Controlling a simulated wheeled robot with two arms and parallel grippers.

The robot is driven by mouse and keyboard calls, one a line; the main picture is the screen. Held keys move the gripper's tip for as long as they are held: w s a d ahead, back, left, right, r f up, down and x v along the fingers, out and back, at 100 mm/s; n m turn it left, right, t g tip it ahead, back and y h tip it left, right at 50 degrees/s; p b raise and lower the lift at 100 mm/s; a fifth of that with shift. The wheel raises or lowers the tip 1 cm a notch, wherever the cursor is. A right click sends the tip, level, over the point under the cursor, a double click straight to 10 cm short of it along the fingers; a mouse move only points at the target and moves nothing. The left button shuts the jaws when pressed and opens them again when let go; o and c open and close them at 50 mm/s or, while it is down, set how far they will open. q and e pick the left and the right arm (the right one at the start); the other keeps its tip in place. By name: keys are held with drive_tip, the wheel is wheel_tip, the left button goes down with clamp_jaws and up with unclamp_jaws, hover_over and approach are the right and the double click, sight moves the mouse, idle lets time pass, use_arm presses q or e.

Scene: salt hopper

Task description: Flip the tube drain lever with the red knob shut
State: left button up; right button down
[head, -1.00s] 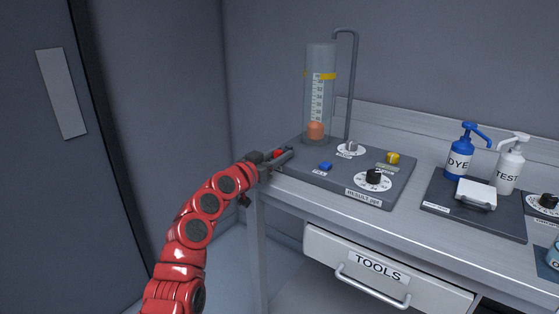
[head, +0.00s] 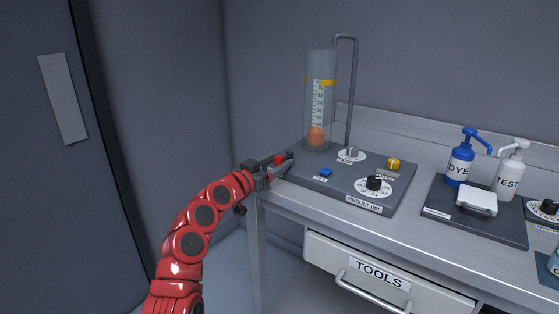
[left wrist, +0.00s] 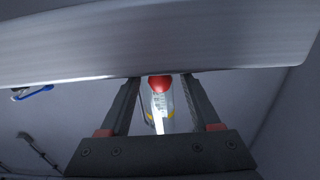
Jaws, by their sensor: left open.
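The red knob (head: 279,159) of the drain lever is at the left end of the dark result panel (head: 335,185), near the clear tube (head: 319,95). My left gripper (head: 280,163) is open at the panel's left edge, its fingers on either side of the knob. In the left wrist view the red knob (left wrist: 160,83) shows between the tips of the left gripper (left wrist: 158,78), with gaps on both sides. The lever arm itself is mostly hidden by the gripper. My right gripper is not in view.
The panel also carries a blue button (head: 325,172), a black dial knob (head: 374,182) and a yellow knob (head: 393,164). A thin bent pipe (head: 351,95) stands beside the tube. The dye bottle (head: 460,163) and test bottle (head: 509,175) stand farther right.

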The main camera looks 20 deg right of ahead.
use_arm(q)
drive_tip(key=p+v, duration=0.1)
drive_tip(key=v, duration=1.4)
drive_tip(key=shift+s+a, duration=0.25)
drive_tip(key=shift+a, duration=0.05)
drive_tip(key=shift+w+f, duration=0.1)
